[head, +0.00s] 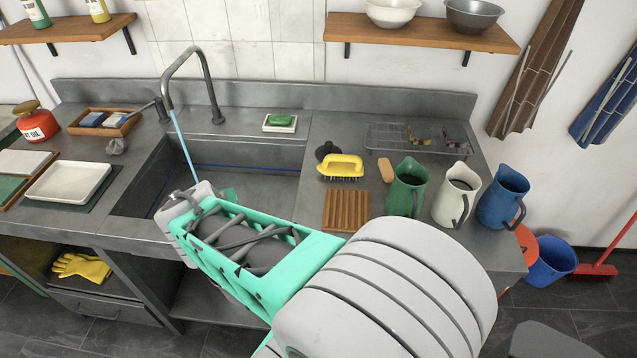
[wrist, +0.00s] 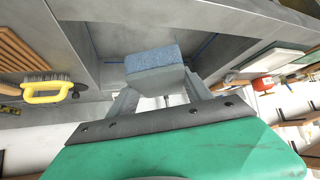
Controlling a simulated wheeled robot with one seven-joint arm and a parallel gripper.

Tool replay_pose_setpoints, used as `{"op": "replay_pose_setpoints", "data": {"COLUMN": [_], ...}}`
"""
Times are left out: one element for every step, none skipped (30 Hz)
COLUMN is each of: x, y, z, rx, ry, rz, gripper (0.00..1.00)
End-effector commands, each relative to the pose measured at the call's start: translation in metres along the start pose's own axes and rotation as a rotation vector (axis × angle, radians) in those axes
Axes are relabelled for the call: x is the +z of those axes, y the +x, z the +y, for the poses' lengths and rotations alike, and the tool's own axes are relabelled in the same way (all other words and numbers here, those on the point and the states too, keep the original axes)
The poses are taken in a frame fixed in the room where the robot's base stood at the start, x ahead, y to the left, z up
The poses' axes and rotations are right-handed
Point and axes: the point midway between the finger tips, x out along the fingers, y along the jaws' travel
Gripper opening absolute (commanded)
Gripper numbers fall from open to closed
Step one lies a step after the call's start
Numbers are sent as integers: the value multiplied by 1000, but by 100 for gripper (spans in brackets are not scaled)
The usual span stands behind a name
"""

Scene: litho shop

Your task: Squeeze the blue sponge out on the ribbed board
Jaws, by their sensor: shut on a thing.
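The blue sponge (wrist: 153,60) is a blue-grey block between the fingertips of my gripper (wrist: 158,86) in the wrist view. My gripper is shut on it and holds it over the sink. In the head view my gripper (head: 178,205) is at the sink's front part, and my own arm hides the sponge there. The ribbed board (head: 346,210) is a brown slatted wooden board on the counter right of the sink. It also shows at the upper left of the wrist view (wrist: 22,54). The sponge is apart from the board.
A thin blue stream (head: 183,145) runs from the tap (head: 172,72) into the sink (head: 262,153). A yellow-handled brush (head: 341,166) lies behind the board. Green (head: 406,190), white (head: 456,194) and blue (head: 502,196) jugs stand to its right. A wooden tray (head: 128,124) holds small blocks at left.

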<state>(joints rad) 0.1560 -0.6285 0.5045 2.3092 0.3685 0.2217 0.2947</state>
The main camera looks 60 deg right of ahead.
Motion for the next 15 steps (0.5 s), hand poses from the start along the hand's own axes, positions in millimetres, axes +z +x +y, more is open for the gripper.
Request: {"op": "replay_pose_setpoints", "data": {"x": [-3, -6, -8, -9, -9, -8, -7, -5, -2, 1, 5, 10, 14, 17, 22], "y": [14, 20, 27, 32, 36, 40, 41, 42, 42, 42, 40, 38, 36, 33, 31], "z": [29, 49, 76, 96, 116, 143, 163, 183, 208, 226, 242, 262, 276, 287, 300], "rx": [87, 143, 222, 281, 339, 417, 475, 532, 606, 659, 709, 771, 813, 851, 894], "ry": [81, 137, 213, 272, 330, 406, 464, 521, 595, 648, 698, 760, 802, 840, 884], "rz": [-4, -4, -4, -4, -4, -5, -4, -4, -3, -3, -2, -1, -2, -1, -1], "gripper": [9, 9, 9, 9, 9, 9, 9, 9, 9, 9, 9, 9, 9, 9, 9]}}
